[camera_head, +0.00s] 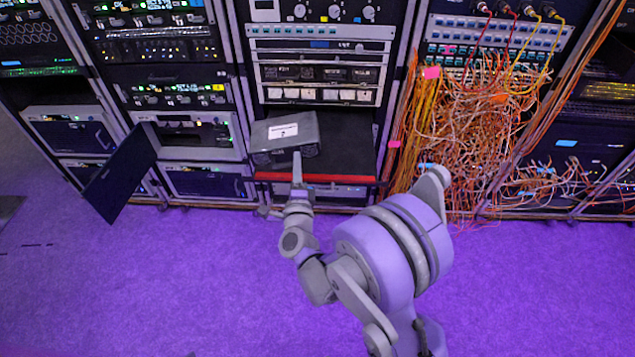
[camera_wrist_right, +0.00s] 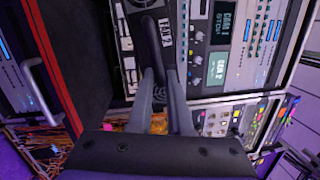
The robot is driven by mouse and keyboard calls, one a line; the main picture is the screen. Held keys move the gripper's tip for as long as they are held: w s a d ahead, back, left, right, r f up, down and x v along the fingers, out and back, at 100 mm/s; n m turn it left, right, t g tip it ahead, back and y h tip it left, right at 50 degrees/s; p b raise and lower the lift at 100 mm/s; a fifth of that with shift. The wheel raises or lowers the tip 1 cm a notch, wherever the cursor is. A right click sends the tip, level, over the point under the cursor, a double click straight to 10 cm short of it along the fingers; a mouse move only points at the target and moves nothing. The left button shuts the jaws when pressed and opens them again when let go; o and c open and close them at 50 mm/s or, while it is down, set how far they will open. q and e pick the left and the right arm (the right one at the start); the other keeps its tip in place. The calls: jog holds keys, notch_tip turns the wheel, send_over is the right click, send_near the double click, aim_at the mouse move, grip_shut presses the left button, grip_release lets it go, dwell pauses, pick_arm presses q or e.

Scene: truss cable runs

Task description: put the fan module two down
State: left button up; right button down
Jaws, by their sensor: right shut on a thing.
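Fan module two (camera_head: 285,135) is a grey box with a white label on top, at the left part of a dark shelf (camera_head: 345,150) with a red front edge. My right gripper (camera_head: 297,163) is at the module's front face, shut on it. The right wrist view shows the fingers (camera_wrist_right: 160,76) at the front of the module, beside its "FAN 2" label (camera_wrist_right: 165,33). I cannot tell whether the module's underside touches the shelf. My left gripper is not in view.
Rack units (camera_head: 318,80) stand above the shelf. To the right hangs a dense tangle of orange cables (camera_head: 480,125). At the left, a dark panel door (camera_head: 120,173) stands open. The right part of the shelf is bare, and the purple floor (camera_head: 150,270) is clear.

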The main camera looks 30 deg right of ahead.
jog(key=w+d+f+m+g+h+b, duration=0.1)
jog(key=d+f+m+g+h+b, duration=0.15)
jog(key=d+f+b, duration=0.5)
pick_arm(q)
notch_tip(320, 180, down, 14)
jog(key=b, duration=0.2)
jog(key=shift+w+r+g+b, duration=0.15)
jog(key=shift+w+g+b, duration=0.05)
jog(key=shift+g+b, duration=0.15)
pick_arm(e)
notch_tip(320, 180, down, 9)
jog(key=shift+d+r+m+t, duration=0.15)
jog(key=shift+d+m+t, duration=0.2)
jog(key=shift+m, duration=0.1)
jog(key=shift+s, duration=0.1)
jog(key=c, duration=0.8)
grip_release()
jog(key=shift+c, duration=0.2)
